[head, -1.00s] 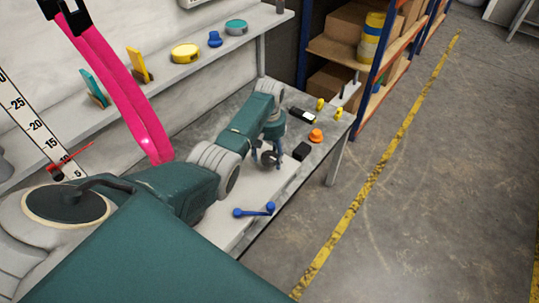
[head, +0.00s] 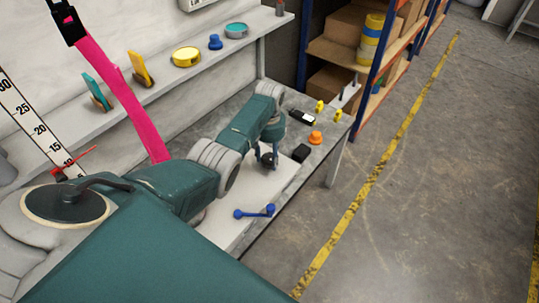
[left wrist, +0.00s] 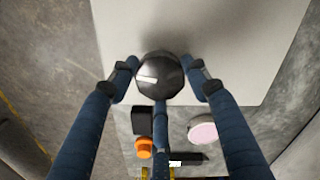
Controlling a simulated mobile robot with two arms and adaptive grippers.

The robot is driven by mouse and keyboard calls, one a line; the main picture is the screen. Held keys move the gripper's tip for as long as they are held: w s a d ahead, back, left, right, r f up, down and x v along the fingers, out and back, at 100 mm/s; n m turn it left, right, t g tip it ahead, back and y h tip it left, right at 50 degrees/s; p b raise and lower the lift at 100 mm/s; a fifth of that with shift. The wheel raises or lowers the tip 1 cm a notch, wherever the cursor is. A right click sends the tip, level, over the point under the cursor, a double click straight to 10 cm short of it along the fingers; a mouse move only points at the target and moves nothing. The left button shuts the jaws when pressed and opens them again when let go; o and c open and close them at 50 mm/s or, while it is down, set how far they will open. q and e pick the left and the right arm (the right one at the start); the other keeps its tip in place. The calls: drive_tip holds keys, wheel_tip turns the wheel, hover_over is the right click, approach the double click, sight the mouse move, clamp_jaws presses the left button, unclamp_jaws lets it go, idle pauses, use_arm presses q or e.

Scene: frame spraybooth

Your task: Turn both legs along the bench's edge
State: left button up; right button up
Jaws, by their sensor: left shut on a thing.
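My left gripper (head: 268,157) reaches down to the white board (head: 242,215) on the bench (head: 246,250). Its blue fingers are shut on a dark round knob (head: 265,160), which fills the space between the fingertips in the left wrist view (left wrist: 160,77) and carries a small white mark. A blue piece with a bar and two rounded ends (head: 255,212) lies on the board near the bench's front edge. A long pink band (head: 118,88) with a black end (head: 68,22) crosses the left of the head view. Which parts are the legs I cannot tell. My right gripper is out of view.
Beyond the gripper lie a black block (head: 301,153), an orange knob (head: 315,138) and a black device (head: 301,117). Yellow pieces (head: 320,106) stand at the bench's far end. A shelf (head: 180,80) behind holds several coloured items. Open floor is at right.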

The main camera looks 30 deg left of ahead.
use_arm(q)
drive_tip(key=m+p, duration=0.1)
drive_tip(key=m, duration=0.2)
drive_tip(key=shift+r+m, duration=0.1)
drive_tip(key=shift+m, duration=0.3)
drive_tip(key=m, duration=0.3)
drive_tip(key=shift+m+p, duration=0.3)
drive_tip(key=shift+p, duration=0.05)
drive_tip(key=m, duration=0.3)
drive_tip(key=shift+m, duration=2.4)
drive_tip(key=o, duration=1.1)
drive_tip(key=shift+o, duration=0.2)
